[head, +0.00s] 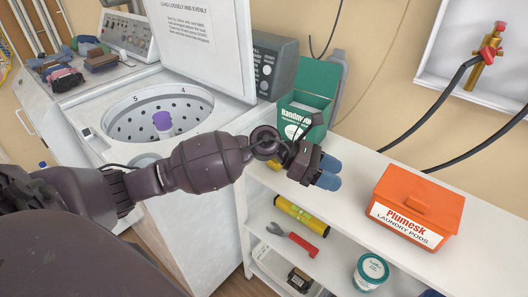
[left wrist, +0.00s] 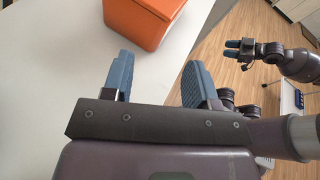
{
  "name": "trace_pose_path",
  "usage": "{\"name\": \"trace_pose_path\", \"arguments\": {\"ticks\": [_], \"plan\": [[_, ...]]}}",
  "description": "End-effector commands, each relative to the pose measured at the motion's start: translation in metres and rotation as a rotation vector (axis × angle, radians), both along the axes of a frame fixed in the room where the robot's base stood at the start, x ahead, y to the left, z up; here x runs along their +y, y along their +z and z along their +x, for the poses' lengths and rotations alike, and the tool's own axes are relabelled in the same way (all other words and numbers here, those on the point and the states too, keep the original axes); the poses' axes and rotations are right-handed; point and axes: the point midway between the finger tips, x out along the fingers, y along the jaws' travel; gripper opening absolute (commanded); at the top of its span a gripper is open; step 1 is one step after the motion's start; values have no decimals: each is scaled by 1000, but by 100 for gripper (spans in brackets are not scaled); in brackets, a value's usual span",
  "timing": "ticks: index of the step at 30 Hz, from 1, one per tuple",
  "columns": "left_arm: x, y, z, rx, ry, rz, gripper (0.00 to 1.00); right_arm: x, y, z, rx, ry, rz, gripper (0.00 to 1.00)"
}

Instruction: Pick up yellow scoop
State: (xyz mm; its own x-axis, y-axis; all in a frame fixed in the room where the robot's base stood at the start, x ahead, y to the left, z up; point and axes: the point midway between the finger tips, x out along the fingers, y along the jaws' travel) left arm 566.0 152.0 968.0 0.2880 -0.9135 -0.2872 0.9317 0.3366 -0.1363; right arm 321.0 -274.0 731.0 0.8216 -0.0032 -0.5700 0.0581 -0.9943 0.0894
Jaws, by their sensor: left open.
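A small yellow piece (head: 274,165), possibly the yellow scoop, shows on the white shelf top beside the green box, mostly hidden behind my left gripper. Its shape cannot be made out. My left gripper (head: 328,172) is over the shelf top, with its blue fingers pointing right toward the orange box. In the left wrist view the left gripper (left wrist: 158,80) has its fingers apart with nothing between them. No scoop shows in that view. My right gripper (left wrist: 238,49) is far off at the right of the left wrist view, too small to tell its opening.
An orange laundry pods box (head: 416,205) stands on the white shelf top (head: 352,180); the green box (head: 308,95) stands at its back left. The open washer (head: 155,105) is at left. Below are a yellow tube (head: 301,214), a red-handled wrench (head: 305,244) and a teal-lidded tub (head: 372,268).

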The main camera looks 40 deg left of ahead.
Motion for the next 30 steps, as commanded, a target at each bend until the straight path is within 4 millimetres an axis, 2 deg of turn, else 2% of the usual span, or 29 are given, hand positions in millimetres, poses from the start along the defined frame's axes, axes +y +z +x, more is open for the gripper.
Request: {"name": "trace_pose_path", "arguments": {"ticks": [1,5,8,12,15,18,23,30], "plan": [[11,-3,8,-42,-61,125,53,0,0,0,0,-1,1,43],[50,-14,23,-113,-215,449,53,1,0,0,-1,-4,4,43],[90,-13,36,-133,-316,693,53,2,0,0,-1,-7,9,43],[150,2,51,-107,-423,987,53,3,0,0,-1,-11,12,43],[185,16,57,-67,-472,1137,53,3,0,0,0,-10,11,43],[210,28,59,-30,-501,1234,53,3,0,-1,1,-10,11,43],[225,35,60,2,-521,1296,53,2,-1,-1,2,-7,8,43],[226,8,59,7,-523,1297,53,0,-4,-2,7,-2,1,43]]}}
